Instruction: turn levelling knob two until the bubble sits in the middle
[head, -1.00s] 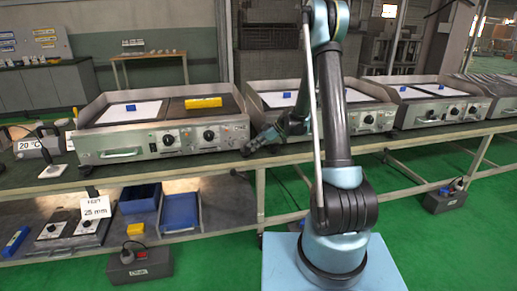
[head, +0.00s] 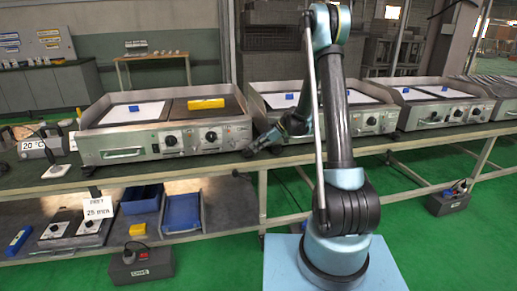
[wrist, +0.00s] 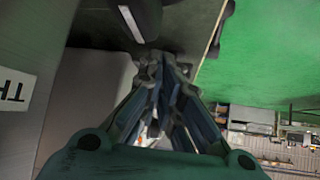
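A steel griddle unit (head: 129,154) stands on the bench at left, with two dark round knobs (head: 171,139) and (head: 211,137) on its front. A yellow bar, perhaps the level, (head: 206,103) lies on its dark right plate; its bubble is too small to see. My gripper (head: 250,150) is low at the unit's front right corner. In the wrist view my gripper's fingers (wrist: 168,68) are close together, beside a grey panel. Whether they touch or hold a knob cannot be told. No levelling knob can be picked out clearly.
More griddle units (head: 440,115) stand along the bench to the right. The shelf below holds blue trays (head: 181,213) and a small sign (head: 97,207). A dark box (head: 141,267) is on the green floor. The floor in front of the bench is mostly clear.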

